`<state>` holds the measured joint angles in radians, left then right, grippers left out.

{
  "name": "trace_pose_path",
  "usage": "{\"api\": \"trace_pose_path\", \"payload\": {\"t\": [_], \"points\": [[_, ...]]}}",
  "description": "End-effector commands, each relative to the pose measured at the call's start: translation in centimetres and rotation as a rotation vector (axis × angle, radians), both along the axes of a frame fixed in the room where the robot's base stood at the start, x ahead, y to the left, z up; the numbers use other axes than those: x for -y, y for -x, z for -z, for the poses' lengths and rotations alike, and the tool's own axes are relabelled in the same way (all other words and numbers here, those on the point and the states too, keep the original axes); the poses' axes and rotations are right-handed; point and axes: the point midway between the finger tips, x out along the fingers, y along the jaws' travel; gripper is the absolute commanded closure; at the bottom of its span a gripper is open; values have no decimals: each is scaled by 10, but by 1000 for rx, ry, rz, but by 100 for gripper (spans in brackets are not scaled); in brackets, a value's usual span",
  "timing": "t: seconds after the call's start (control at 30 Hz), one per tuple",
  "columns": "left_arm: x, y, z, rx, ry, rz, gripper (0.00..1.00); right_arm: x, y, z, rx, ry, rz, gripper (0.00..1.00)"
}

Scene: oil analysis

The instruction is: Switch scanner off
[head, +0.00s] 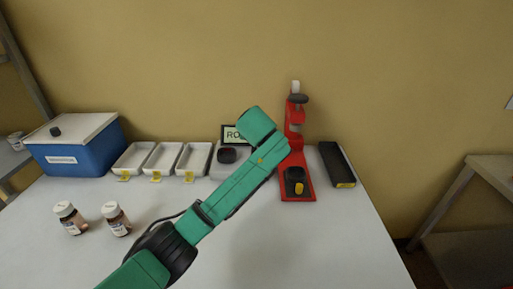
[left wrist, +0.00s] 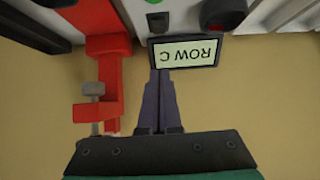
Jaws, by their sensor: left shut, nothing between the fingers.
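A small display reading "ROW C" (head: 232,134), pale green with a dark frame, stands at the back of the table and is partly hidden by my arm. It shows upside down in the left wrist view (left wrist: 187,54). A black round part with a dark red face (head: 227,155) sits in front of it; it also shows in the left wrist view (left wrist: 222,12). A green button (left wrist: 154,1) is at that view's top edge. No label names the scanner. My left gripper (left wrist: 161,75) is shut and empty, its tips over the display's edge; contact is unclear. The head view hides it behind my arm.
A red stand (head: 306,180) with a black and yellow part is right of my arm, and a black tray (head: 338,163) lies beyond it. White trays (head: 162,157), a blue box (head: 75,150) and two brown bottles (head: 116,219) are left. The table's front right is clear.

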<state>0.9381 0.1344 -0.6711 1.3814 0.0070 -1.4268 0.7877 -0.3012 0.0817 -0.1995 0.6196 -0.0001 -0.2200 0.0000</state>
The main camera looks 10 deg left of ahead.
Motion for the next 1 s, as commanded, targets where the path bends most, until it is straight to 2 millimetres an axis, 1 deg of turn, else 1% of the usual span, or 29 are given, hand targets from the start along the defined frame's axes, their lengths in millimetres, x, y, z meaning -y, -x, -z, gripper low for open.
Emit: {"api": "trace_pose_path", "payload": {"t": [0.03, 0.13, 0.3, 0.4, 0.5, 0.63, 0.73, 1.0], "points": [[-3, -7, 4, -3, -2, -3, 100, 0, -1, -5, 1, 0, 0, 12], [-6, -24, 17, -4, -3, -3, 100, 0, -1, -9, 2, 0, 0, 12], [-10, -51, 39, -2, -3, 0, 100, 0, -2, -13, 3, -1, 0, 12], [-14, -64, 49, 0, -2, -2, 100, 0, -2, -14, 3, -1, -1, 12], [-14, -65, 68, -2, -1, 0, 100, 0, -2, -19, 3, -1, -1, 12], [-14, -67, 85, 0, -1, 0, 100, 0, -2, -19, 3, -1, -1, 12], [-14, -68, 90, 0, -1, -1, 100, 0, -2, -19, 3, -1, -1, 12], [-14, -68, 90, 0, 1, -1, 100, -2, -2, -19, 3, -3, 0, 12]]}}
